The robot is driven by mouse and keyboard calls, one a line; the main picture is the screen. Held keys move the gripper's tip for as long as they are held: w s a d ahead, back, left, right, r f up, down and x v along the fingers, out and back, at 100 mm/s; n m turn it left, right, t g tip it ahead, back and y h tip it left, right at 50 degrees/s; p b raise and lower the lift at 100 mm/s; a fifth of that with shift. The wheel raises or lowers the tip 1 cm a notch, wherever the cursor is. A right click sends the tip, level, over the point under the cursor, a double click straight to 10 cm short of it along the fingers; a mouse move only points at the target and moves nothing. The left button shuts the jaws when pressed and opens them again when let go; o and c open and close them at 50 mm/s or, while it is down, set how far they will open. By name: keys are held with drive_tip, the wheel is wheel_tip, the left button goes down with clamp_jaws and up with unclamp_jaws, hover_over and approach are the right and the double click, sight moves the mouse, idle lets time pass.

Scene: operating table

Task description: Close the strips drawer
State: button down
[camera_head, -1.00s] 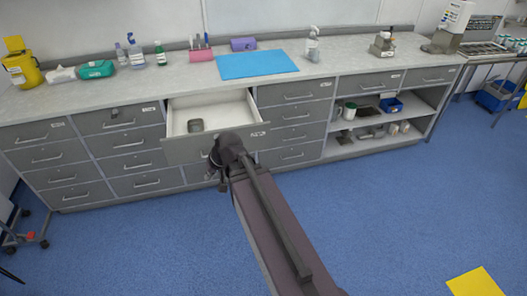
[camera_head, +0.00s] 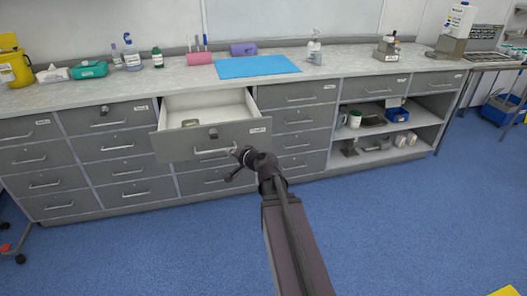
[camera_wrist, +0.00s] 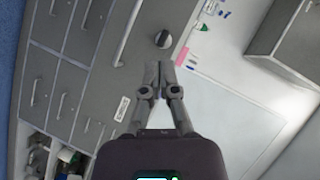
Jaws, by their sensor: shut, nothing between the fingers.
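The strips drawer (camera_head: 228,141) stands pulled out of the cabinet, below the counter and left of centre. Its grey front carries a bar handle, a round lock and a white label at the right end; small lettering is unreadable. A small grey item (camera_head: 190,123) lies inside. My gripper (camera_head: 236,151) is in front of the right half of the drawer front. In the wrist view its shut, empty fingers (camera_wrist: 158,68) overlap the drawer front between the round lock (camera_wrist: 163,40) and the label (camera_wrist: 122,108). I cannot tell whether they touch it.
Shut drawers flank it, and an open shelf (camera_head: 375,152) with small containers is to the right. The counter (camera_head: 130,86) holds bottles, a blue mat (camera_head: 256,66) and a yellow bin (camera_head: 13,65).

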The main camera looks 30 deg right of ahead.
sight(264, 136)
drive_tip(key=d+f+m+t+h+b, duration=0.1)
drive_tip(key=d+f+m+h+b, duration=0.3)
drive_tip(key=d, duration=0.5)
drive_tip(key=s+d+f+m+t+h+b, duration=0.1)
drive_tip(key=d+f+m+t+h+b, duration=0.1)
drive_tip(key=d+f+m+h+b, duration=0.2)
drive_tip(key=d+m+b, duration=0.2)
drive_tip(key=d+b, duration=0.2)
drive_tip(key=shift+s+d+f+m+h, duration=0.2)
drive_tip(key=shift+s+d+m+h, duration=0.05)
drive_tip(key=shift+d+m+h, duration=0.1)
drive_tip(key=shift+w, duration=0.15)
drive_tip(key=shift+x, duration=6.85)
drive_tip(key=shift+f, duration=0.1)
